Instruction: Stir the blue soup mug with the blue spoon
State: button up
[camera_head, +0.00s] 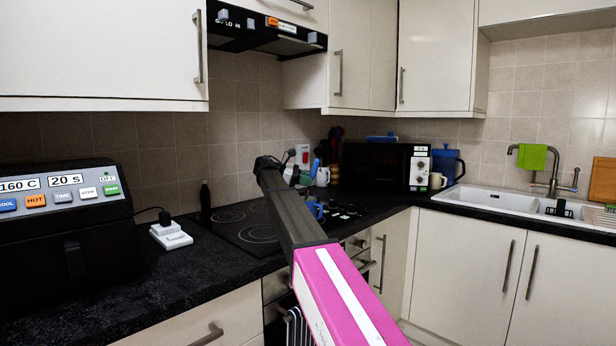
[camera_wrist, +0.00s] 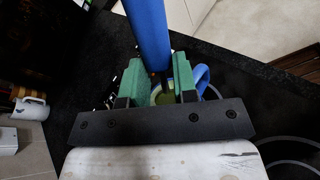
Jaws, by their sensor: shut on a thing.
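My gripper (camera_wrist: 157,78) has green finger pads shut on the blue spoon (camera_wrist: 147,30). In the head view, my gripper (camera_head: 303,178) is over the hob side of the counter, partly hidden behind my arm, and the spoon's blue handle (camera_head: 315,167) sticks up beside it. The blue soup mug (camera_wrist: 203,78) is beneath the fingers in the wrist view, with greenish soup partly visible between them. In the head view the mug (camera_head: 316,210) stands on the hob area, partly hidden by my arm. The spoon points down towards the soup; I cannot tell whether its tip is in it.
A black hob (camera_head: 250,232) lies left of the mug. A white mug (camera_head: 322,177) stands behind, also visible in the wrist view (camera_wrist: 32,108). A black microwave (camera_head: 375,166) is to the right. A fryer-like appliance (camera_head: 60,235) and white socket block (camera_head: 170,235) are at left.

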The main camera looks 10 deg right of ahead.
jog(key=shift+w+a+f, duration=0.2)
jog(key=shift+w+f, duration=0.05)
jog(key=shift+f, duration=0.55)
jog(key=shift+w+a+f, duration=0.2)
jog(key=shift+w+f, duration=0.1)
jog(key=shift+f, duration=0.45)
jog(key=shift+w+a+f, duration=0.2)
jog(key=shift+w+f, duration=0.05)
jog(key=shift+f, duration=0.55)
jog(key=shift+s+d, duration=0.1)
jog(key=shift+s, duration=0.05)
jog(key=shift+d, duration=0.1)
